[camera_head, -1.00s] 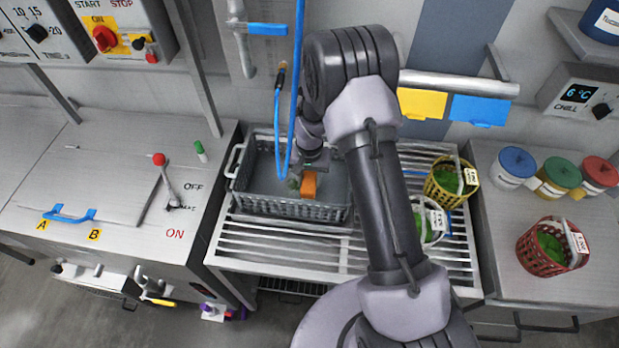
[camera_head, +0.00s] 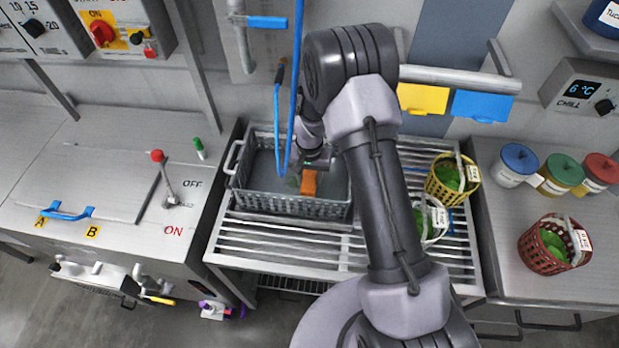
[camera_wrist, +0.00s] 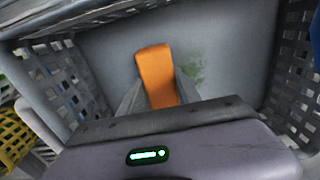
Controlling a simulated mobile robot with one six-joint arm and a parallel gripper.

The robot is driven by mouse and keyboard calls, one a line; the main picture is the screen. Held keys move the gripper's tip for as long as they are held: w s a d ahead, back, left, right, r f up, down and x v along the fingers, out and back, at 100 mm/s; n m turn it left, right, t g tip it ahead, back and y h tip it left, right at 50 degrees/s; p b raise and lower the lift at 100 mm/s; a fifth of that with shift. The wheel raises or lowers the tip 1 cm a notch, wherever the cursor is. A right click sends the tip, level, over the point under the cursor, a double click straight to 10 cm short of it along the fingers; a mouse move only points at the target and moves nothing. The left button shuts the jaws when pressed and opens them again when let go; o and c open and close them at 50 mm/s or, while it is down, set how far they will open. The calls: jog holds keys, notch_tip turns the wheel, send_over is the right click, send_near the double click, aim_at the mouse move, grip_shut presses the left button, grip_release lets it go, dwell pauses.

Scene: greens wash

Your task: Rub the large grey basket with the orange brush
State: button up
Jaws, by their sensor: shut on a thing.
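The large grey basket (camera_head: 290,206) stands on the slatted rack, left of my arm. The orange brush (camera_head: 309,183) is inside it, gripped by my gripper (camera_head: 306,172), which reaches down into the basket. In the wrist view the orange brush (camera_wrist: 157,75) sticks out between my gripper's fingers (camera_wrist: 158,100), over the basket's grey floor (camera_wrist: 225,50). A faint green smear (camera_wrist: 195,72) shows on the floor just right of the brush. I cannot tell whether the brush touches the floor; its underside is hidden.
The basket's slotted walls (camera_wrist: 62,75) surround my gripper closely. A yellow basket (camera_head: 452,180) and a white basket (camera_head: 430,222) with greens stand right of my arm. A red basket (camera_head: 555,243) is on the right counter.

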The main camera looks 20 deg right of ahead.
jog(key=shift+f+b, duration=0.35)
jog(key=shift+f, duration=0.05)
